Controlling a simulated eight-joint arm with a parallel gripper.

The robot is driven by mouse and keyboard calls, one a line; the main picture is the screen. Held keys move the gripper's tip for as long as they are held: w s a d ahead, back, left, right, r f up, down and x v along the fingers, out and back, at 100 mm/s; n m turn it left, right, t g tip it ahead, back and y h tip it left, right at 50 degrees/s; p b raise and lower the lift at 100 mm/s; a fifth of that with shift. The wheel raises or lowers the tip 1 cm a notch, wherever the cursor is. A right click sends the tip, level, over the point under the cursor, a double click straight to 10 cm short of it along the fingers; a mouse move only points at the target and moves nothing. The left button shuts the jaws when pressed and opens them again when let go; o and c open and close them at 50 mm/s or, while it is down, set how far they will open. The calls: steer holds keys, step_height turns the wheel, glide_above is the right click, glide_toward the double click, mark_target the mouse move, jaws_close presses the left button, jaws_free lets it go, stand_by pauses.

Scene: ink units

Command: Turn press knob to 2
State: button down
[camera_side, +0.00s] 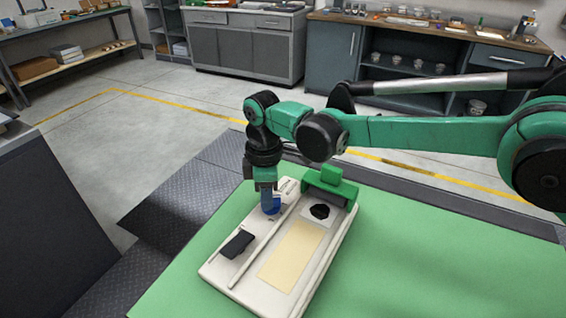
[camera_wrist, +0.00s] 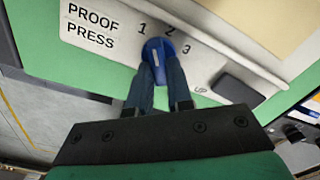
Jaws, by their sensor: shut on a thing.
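The blue press knob (camera_wrist: 159,46) sits on the cream proof press (camera_wrist: 95,45), and it also shows in the side view (camera_side: 271,206). The numbers 1, 2 and 3 are printed around it in the wrist view. A short white mark on the knob leans slightly left at its upper end, more towards 1 than 2; the fingers partly cover the knob, so its exact setting is hard to read. My gripper (camera_wrist: 160,74) is shut on the knob from above, with one dark finger at each side. It also shows in the side view (camera_side: 266,192).
The press (camera_side: 222,272) stands on a green table top (camera_side: 430,270). A cream sheet (camera_side: 292,256) lies on the bed. A dark block (camera_side: 237,244) sits on the press's left strip.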

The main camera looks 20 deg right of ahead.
steer(key=m, duration=0.7)
steer(key=shift+w, duration=0.15)
stand_by(0.4)
steer(key=c, duration=0.8)
jaws_free()
steer(key=shift+r, duration=2.85)
steer(key=shift+d, duration=0.1)
